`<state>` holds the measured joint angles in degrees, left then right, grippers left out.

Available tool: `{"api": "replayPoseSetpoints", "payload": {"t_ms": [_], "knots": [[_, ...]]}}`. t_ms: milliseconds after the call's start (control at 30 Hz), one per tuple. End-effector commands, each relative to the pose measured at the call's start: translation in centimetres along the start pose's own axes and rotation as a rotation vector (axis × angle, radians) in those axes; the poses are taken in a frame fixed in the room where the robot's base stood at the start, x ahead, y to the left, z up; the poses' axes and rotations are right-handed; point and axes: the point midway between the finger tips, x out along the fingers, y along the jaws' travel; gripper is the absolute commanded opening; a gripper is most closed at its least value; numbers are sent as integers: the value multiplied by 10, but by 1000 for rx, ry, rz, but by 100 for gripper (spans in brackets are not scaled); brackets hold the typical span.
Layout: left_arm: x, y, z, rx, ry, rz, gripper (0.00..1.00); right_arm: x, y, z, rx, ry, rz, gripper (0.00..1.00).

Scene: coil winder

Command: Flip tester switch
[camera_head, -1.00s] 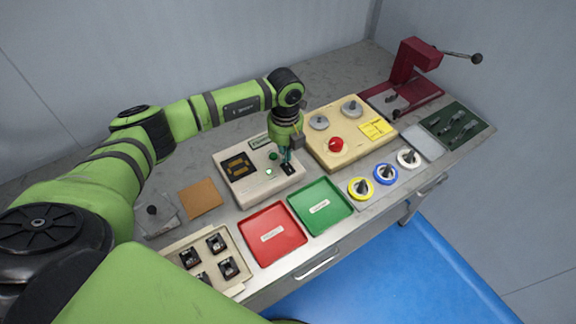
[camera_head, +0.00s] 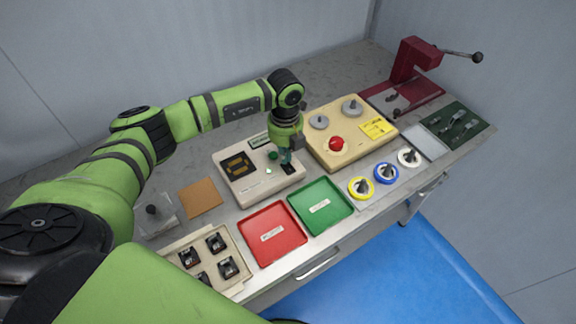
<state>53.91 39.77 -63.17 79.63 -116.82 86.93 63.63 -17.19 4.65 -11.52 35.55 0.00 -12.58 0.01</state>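The tester (camera_head: 253,192) is a cream box on the bench with a dark socket panel (camera_head: 239,167) at its left and a small display at its back edge. My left gripper (camera_head: 286,159) points down right over the switch plate. Its fingers are small and partly hidden, so I cannot tell whether they are open or shut, or whether they touch the switch. My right gripper is not in view.
A red tray (camera_head: 272,251) and a green tray (camera_head: 338,219) lie in front of the tester. A cream box with a red button (camera_head: 336,144) stands close to the right. A parts tray (camera_head: 241,248) is at front left, spools (camera_head: 386,187) at right, a red press (camera_head: 411,62) at back right.

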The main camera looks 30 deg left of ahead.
Motion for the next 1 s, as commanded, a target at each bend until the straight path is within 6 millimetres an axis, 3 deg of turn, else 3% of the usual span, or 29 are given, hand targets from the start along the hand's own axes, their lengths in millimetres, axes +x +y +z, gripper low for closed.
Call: {"api": "replayPoseSetpoints", "payload": {"t_ms": [1000], "knots": [[16, 0, 0, 1, 1, 0, 0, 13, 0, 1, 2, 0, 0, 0]]}}
